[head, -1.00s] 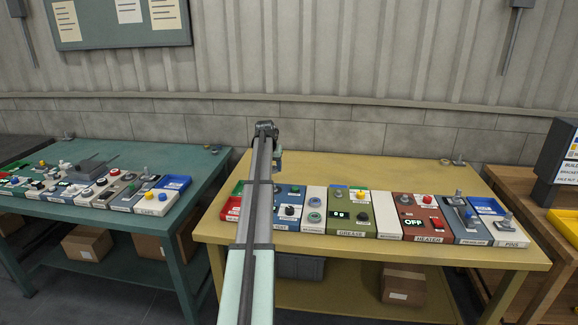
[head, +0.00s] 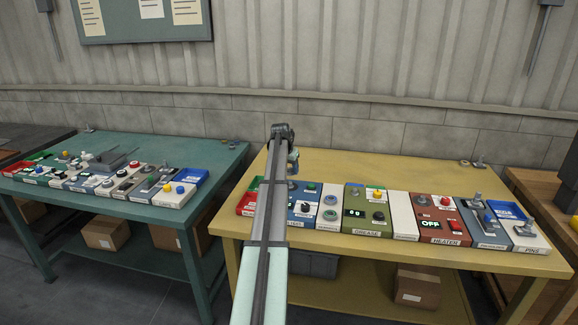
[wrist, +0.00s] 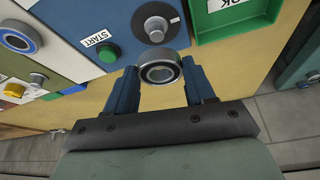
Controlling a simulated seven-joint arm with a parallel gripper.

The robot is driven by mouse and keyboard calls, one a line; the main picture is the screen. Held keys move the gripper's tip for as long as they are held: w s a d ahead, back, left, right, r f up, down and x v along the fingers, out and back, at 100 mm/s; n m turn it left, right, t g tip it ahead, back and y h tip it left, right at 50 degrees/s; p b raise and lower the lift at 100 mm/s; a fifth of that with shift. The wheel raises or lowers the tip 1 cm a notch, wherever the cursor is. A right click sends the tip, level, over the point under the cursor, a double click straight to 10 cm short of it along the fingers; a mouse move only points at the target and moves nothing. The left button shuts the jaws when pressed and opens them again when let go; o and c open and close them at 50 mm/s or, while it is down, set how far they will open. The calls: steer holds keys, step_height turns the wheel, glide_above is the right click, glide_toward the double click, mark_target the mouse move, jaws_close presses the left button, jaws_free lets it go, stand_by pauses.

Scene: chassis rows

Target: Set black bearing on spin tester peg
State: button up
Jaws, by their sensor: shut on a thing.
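My gripper (wrist: 161,80) is shut on the black bearing (wrist: 160,67), a metal ring with a dark band, held between two blue fingers. In the wrist view, the blue spin tester module (wrist: 130,38) lies just beyond it. In the head view my gripper (head: 292,160) hangs above the yellow bench by the blue module (head: 303,205); my arm partly hides that area, and the bearing is not clear there.
A green tray (wrist: 232,27) stands right of the tester in the wrist view. A white module (wrist: 42,47) with a blue-ringed bearing (wrist: 18,42) is left. Grease (head: 368,210) and heater (head: 438,218) modules fill the row. A teal bench (head: 130,205) stands left.

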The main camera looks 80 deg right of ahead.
steer(key=shift+f, duration=3.05)
steer(key=o, duration=1.2)
steer(key=v, duration=1.4)
